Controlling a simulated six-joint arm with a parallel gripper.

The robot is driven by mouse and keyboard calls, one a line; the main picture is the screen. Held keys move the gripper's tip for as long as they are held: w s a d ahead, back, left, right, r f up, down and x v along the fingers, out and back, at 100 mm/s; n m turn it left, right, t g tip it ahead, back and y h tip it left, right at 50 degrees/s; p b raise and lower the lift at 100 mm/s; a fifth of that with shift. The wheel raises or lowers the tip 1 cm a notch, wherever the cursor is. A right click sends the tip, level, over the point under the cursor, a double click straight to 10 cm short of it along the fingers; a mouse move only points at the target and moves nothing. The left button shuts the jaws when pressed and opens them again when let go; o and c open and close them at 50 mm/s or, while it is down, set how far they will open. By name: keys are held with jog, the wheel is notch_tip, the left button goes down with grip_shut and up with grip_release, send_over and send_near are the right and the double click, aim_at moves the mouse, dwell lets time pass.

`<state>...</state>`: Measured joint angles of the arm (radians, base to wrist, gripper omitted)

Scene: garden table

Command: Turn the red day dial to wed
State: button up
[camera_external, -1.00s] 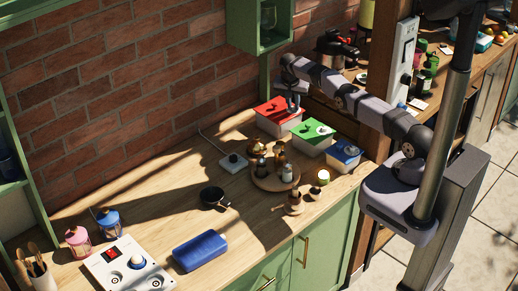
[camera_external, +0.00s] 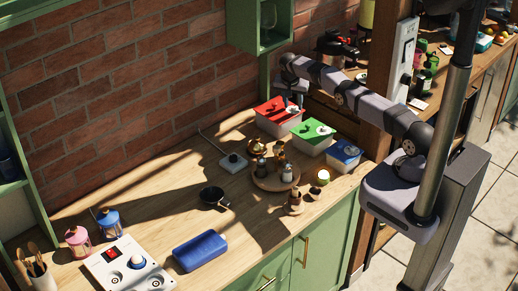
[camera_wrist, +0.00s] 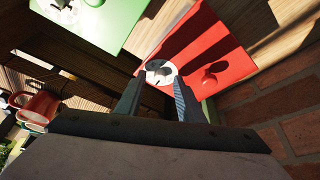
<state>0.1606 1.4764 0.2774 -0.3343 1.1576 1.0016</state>
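The red-lidded box (camera_external: 280,112) stands at the back of the counter, near the brick wall. The day labels are too small to read. My gripper (camera_wrist: 159,82) is open. Its two fingertips are apart, with the dial showing between and just beyond them and nothing held. In the external view my gripper (camera_external: 291,96) hangs above the red box's back part, apparently clear of the lid.
A green-lidded box (camera_external: 313,131) and a blue-lidded box (camera_external: 346,154) stand in a row to the right. The green lid (camera_wrist: 112,24) shows beside the red one. A round wooden board (camera_external: 266,181) with jars stands in front. The brick wall (camera_wrist: 255,100) is close to my gripper.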

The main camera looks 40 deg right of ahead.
aim_at(292, 113)
jog(key=shift+p+v, duration=1.3)
jog(key=shift+p, duration=0.9)
jog(key=shift+a+r+b, duration=0.15)
jog(key=shift+r+b, duration=0.2)
jog(key=shift+r, duration=0.1)
jog(key=shift+b+v, duration=0.75)
jog(key=shift+v, duration=0.95)
jog(key=shift+s, duration=0.1)
